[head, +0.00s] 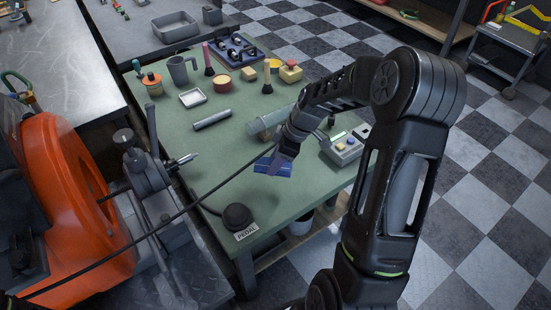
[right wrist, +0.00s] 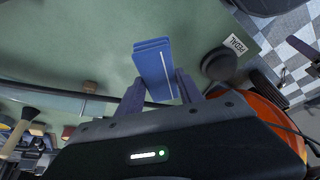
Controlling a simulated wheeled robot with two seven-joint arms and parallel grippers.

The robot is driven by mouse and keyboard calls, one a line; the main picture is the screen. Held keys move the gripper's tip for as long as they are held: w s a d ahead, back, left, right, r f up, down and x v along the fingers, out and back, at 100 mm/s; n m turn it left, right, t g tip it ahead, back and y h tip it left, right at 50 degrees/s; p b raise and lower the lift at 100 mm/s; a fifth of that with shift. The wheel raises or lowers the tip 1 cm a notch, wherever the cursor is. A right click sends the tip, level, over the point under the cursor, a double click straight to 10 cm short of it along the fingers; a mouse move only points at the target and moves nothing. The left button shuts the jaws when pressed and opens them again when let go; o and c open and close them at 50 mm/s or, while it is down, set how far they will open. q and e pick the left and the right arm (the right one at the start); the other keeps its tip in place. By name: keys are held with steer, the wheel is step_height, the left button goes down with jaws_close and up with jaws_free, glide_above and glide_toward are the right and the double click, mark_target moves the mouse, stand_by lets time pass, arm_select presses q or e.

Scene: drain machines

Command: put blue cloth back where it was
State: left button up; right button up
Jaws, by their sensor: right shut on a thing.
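The blue cloth (right wrist: 153,68) is a folded blue pad with a pale stripe, held between the two fingers of my right gripper (right wrist: 160,88) in the right wrist view. In the head view the blue cloth (head: 273,167) shows at the front right of the green table, just under my right gripper (head: 274,166). My right gripper is shut on it. I cannot tell whether the cloth touches the table top. My left gripper is not in view.
The green table (head: 225,150) holds a grey control box (head: 344,147), a clear cylinder (head: 270,121), a grey tube (head: 212,119) and a black pedal (head: 237,217) with a dark cable. An orange drain machine (head: 75,200) stands at left. The table middle is mostly clear.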

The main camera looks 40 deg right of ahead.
mark_target(286, 165)
steer(key=shift+f+b, duration=1.5)
steer(key=shift+f, duration=1.7)
steer(key=shift+f+b, duration=0.6)
steer(key=o, duration=1.3)
steer(key=shift+c, duration=0.2)
steer(key=shift+r, duration=0.1)
steer(key=v, duration=0.7)
steer(key=shift+s+d+r, duration=0.15)
steer(key=shift+r, duration=0.15)
